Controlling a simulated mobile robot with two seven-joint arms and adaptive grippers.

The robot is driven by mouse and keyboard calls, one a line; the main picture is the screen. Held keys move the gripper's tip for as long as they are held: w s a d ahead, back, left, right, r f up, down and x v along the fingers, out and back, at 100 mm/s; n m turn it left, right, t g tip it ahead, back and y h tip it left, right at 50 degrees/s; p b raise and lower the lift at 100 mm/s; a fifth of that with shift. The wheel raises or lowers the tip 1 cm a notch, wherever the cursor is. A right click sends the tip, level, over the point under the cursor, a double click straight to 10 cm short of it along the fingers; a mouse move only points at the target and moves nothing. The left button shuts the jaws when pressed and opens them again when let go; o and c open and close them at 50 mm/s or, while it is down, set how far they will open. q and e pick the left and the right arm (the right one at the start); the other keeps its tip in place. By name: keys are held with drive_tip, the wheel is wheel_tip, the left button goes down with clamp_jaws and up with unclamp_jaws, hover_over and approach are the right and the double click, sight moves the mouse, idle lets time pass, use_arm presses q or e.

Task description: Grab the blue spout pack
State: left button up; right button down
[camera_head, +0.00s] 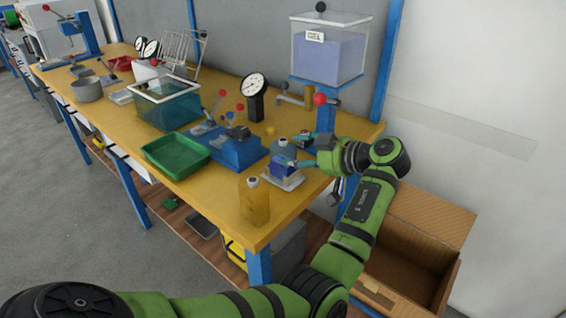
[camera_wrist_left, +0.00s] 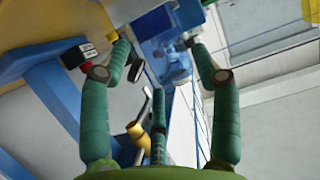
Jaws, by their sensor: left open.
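A small blue pack (camera_head: 282,168), apparently the spout pack, sits on a white plate near the front right end of the yellow bench. My left gripper (camera_head: 300,153) reaches in from the right, its fingers spread and pointing left. One fingertip appears close to the pack; I cannot tell whether they touch. In the left wrist view my left gripper (camera_wrist_left: 158,44) is open with nothing clamped between its fingers. A blue shape and a clear bluish item show beyond the fingertips there; I cannot tell which is the pack. My right gripper is not in view.
A grey-blue bottle (camera_head: 284,148) stands just behind the pack. A yellow bottle (camera_head: 254,202) stands at the bench's front corner. A blue fixture (camera_head: 238,150) and a green tray (camera_head: 175,153) lie left. An open cardboard box (camera_head: 418,245) is below my arm at right.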

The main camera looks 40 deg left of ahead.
sight(295, 154)
use_arm(q)
drive_tip(key=x, duration=0.4)
drive_tip(key=shift+a+p, duration=0.3)
drive_tip(key=c, duration=0.9)
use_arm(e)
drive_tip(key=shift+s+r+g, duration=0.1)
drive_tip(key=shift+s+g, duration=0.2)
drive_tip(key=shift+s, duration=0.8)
use_arm(q)
drive_tip(key=shift+r, duration=0.1)
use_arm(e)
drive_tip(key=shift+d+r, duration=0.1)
